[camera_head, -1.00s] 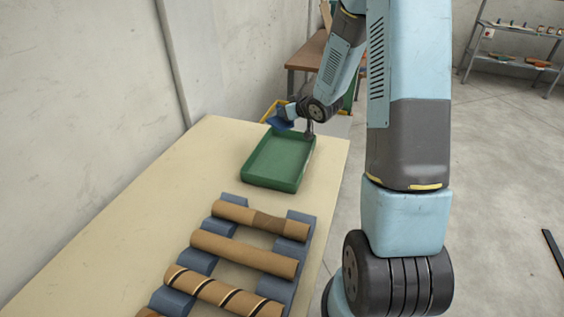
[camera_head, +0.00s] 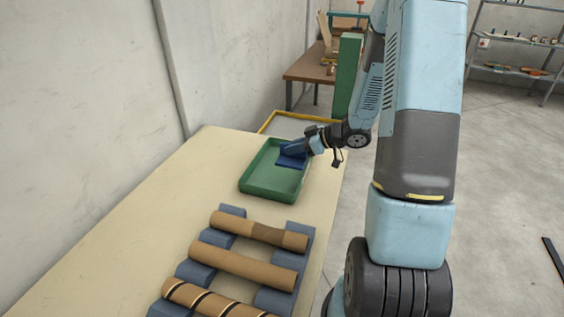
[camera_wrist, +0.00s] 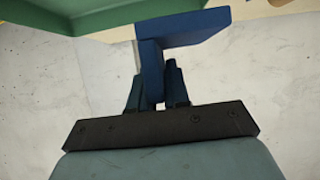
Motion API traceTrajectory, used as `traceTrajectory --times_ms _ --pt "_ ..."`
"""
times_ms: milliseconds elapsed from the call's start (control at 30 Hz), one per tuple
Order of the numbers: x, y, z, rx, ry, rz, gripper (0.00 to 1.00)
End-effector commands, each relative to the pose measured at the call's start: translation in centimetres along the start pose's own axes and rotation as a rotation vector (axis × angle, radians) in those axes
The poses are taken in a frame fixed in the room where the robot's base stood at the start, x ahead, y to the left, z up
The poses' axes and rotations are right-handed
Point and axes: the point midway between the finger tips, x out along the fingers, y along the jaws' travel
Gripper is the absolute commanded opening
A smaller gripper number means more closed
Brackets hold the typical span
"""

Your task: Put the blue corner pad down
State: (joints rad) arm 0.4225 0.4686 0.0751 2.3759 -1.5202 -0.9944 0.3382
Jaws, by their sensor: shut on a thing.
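The blue corner pad (camera_head: 291,159) is at the green tray (camera_head: 262,190) in the head view, over its right part. I cannot tell whether the pad touches the tray floor. My gripper (camera_head: 308,146) reaches in from the right and is shut on the pad. In the wrist view the pad (camera_wrist: 182,31) shows as an angled blue piece, one leg between the fingers of my gripper (camera_wrist: 158,72). A green surface, likely the tray (camera_wrist: 110,15), crosses the top of that view.
The pale table (camera_head: 150,225) holds the tray. Several brown tubes (camera_head: 245,265) lie across blue-grey supports (camera_head: 301,238) at the front. A yellow-edged frame (camera_head: 268,122) and a brown bench (camera_head: 305,68) stand behind. The table's left side is clear.

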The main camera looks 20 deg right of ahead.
Motion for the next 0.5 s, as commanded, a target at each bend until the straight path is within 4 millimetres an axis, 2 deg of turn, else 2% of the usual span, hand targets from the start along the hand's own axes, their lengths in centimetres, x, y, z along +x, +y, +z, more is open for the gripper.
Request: traceTrajectory --times_ms 267,500 --pt "4.5 4.3 0.5 0.001 0.0 -0.001 0.0" --pt "7.6 6.3 2.7 0.003 0.0 -0.001 0.0"
